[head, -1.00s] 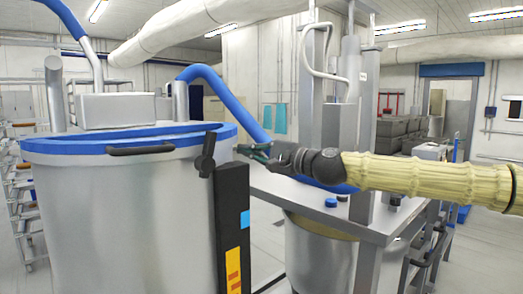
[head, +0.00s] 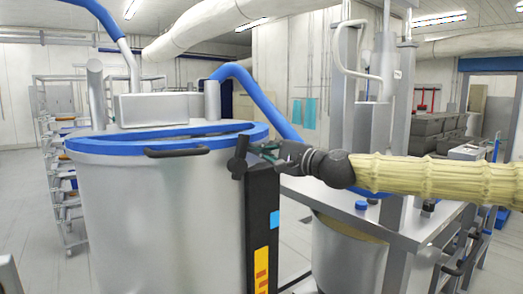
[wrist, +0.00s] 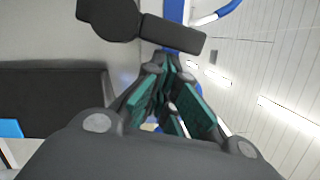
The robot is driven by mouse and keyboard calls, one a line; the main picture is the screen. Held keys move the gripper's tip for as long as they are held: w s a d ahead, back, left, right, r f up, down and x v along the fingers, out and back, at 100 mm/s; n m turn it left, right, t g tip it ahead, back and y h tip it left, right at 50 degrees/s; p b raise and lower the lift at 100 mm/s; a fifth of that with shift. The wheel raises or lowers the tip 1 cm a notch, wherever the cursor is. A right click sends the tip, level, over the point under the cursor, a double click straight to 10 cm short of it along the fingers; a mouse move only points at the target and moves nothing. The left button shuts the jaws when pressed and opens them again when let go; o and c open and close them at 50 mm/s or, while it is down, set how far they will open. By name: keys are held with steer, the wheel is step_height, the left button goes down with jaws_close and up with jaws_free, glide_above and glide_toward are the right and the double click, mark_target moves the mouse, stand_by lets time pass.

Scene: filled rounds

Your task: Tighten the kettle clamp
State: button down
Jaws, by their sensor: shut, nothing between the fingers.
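The kettle (head: 160,220) is a large grey metal vessel with a blue rim, on the left of the head view. Its clamp (head: 238,158) is a black lever standing nearly upright at the rim's right side, above a black post. In the wrist view the clamp (wrist: 175,34) is a dark bar with a round hub at its left, just beyond the fingertips. My gripper (head: 256,149) is immediately right of the clamp in the head view, with teal finger pads. It is shut and empty. The wrist view shows its fingers (wrist: 165,68) together; I cannot tell whether they touch the clamp.
The black post (head: 262,225) carries blue and yellow labels below my gripper. A black handle (head: 177,151) sits on the kettle's front. A metal table (head: 400,225) with upright columns stands to the right under my arm. Open floor shows at the far left.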

steer(key=shift+s+a+r+n, duration=0.2)
steer(key=shift+a+r+n, duration=0.15)
steer(key=shift+n, duration=0.4)
steer(key=shift+s+a+r+n, duration=0.2)
steer(key=shift+r+n, duration=0.15)
steer(key=shift+n, duration=0.4)
steer(key=shift+w+d, duration=0.1)
steer(key=s+d+b, duration=0.3)
steer(key=s+d, duration=0.1)
steer(key=d, duration=0.6)
steer(key=shift+d, duration=0.4)
steer(key=shift+f+g+h, duration=0.1)
steer(key=shift+g+h, duration=0.2)
